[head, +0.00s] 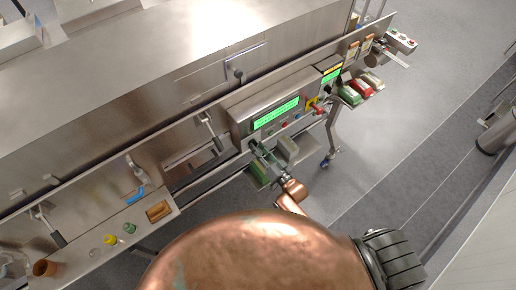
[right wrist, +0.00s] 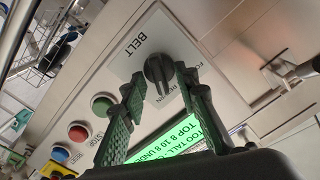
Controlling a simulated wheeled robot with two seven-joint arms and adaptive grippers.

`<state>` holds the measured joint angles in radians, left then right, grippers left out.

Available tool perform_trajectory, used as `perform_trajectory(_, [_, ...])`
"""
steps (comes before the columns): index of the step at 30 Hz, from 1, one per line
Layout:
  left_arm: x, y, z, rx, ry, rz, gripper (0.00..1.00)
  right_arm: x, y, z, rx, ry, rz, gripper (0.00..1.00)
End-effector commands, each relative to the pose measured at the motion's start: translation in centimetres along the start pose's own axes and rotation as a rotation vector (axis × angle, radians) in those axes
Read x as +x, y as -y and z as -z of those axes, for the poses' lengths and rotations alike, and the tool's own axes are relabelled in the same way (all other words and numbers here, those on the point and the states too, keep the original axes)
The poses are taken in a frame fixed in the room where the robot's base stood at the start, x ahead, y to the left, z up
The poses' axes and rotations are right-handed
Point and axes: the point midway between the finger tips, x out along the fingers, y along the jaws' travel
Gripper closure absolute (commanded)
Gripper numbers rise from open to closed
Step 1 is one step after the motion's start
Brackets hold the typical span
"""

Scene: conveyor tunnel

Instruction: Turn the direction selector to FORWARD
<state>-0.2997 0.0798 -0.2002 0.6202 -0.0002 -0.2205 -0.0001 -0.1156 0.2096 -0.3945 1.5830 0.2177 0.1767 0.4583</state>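The direction selector (right wrist: 157,74) is a black rotary knob on a pale plate marked BELT in the right wrist view. Lettering beside it is partly covered by a finger, and I cannot tell which mark the knob points to. My right gripper (right wrist: 157,80) is open, its two dark green fingertips on either side of the knob. The right fingertip is very close to it; contact is unclear. In the head view my right gripper (head: 257,149) is at the lower left of the control box (head: 242,118), where the knob cannot be made out. My left gripper is not in view.
Green, red and blue buttons (right wrist: 78,132) sit beside the knob, near a lit green display (right wrist: 175,140). Steel conveyor housing (head: 120,110) fills the upper left. Coloured bins (head: 361,88) hang at the right end. Levers (head: 212,132) stick out left of the box.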

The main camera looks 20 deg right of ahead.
Motion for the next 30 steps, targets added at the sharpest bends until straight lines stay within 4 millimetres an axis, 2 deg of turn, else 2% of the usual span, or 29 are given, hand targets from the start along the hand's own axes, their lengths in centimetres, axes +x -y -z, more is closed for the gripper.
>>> perform_trajectory(3, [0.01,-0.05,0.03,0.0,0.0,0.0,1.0,-0.02,0.0,0.0,0.0,0.0,0.0,0.73])
perform_trajectory(15, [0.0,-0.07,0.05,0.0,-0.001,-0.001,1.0,-0.04,0.0,0.0,0.0,0.0,0.0,1.0])
perform_trajectory(30, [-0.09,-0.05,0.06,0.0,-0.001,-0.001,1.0,-0.06,-0.01,-0.01,-0.041,0.001,-0.001,1.0])
